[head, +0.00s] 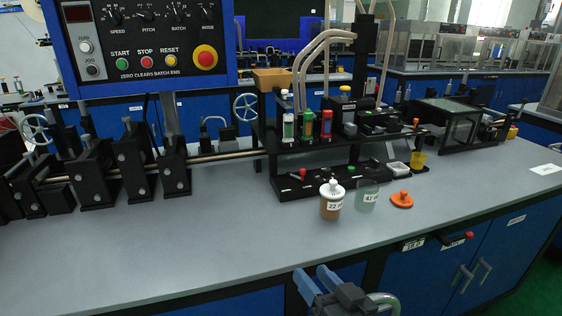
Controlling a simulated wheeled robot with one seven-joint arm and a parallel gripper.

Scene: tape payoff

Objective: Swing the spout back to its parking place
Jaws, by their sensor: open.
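My gripper (313,277) is at the bottom centre, in front of the bench's front edge. Its two blue-grey fingers are apart with nothing between them. No part is clearly marked as the spout. Pale curved tubes (303,68) come down from a black post (364,62) to the black dosing station. I cannot tell which of these is the spout, and no parking place can be made out. My gripper is apart from all of them.
A brown labelled jar (331,206), a clear greenish beaker (366,197) and an orange knobbed piece (401,199) stand in front of the station (305,183). Black roller stands (131,160) and a control panel (142,45) are at left. The bench's front left (150,250) is clear.

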